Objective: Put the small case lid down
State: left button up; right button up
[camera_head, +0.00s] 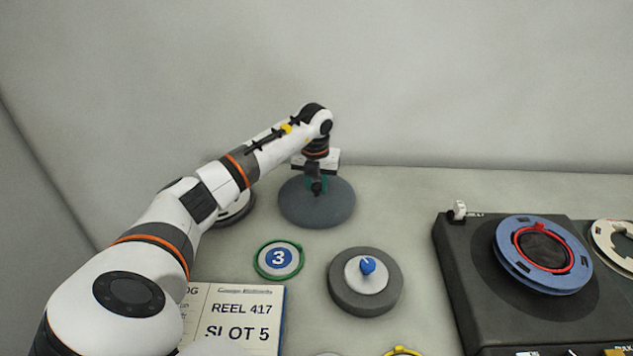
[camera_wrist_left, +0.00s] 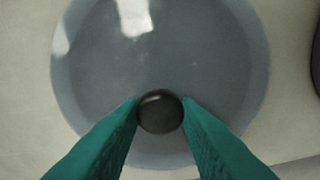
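The small case lid (camera_head: 316,212) is a round blue-grey disc with a dark knob on top. It is level at the back of the table, left of centre; I cannot tell whether it touches the tabletop. My left gripper (camera_head: 317,187) points straight down over it. In the left wrist view the two green fingers (camera_wrist_left: 160,108) sit on either side of the dark round knob (camera_wrist_left: 160,118) and appear to touch it, with the lid (camera_wrist_left: 160,60) spread out below. My right gripper is not in view.
A round grey case (camera_head: 365,296) with a white disc and blue knob stands in front. A green-rimmed disc marked 3 (camera_head: 278,260) and a card reading REEL 417 SLOT 5 (camera_head: 243,318) lie left. A black machine (camera_head: 465,270) with a blue reel (camera_head: 515,268) stands right.

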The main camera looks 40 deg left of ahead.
aim_at(315, 199)
pick_arm(q)
jog(key=o, duration=0.4)
jog(key=shift+o, duration=0.2)
notch_tip(315, 199, up, 12)
jog(key=s, duration=0.1)
jog(key=shift+s+d+r, duration=0.15)
jog(key=shift+d, duration=0.2)
dwell(0.3)
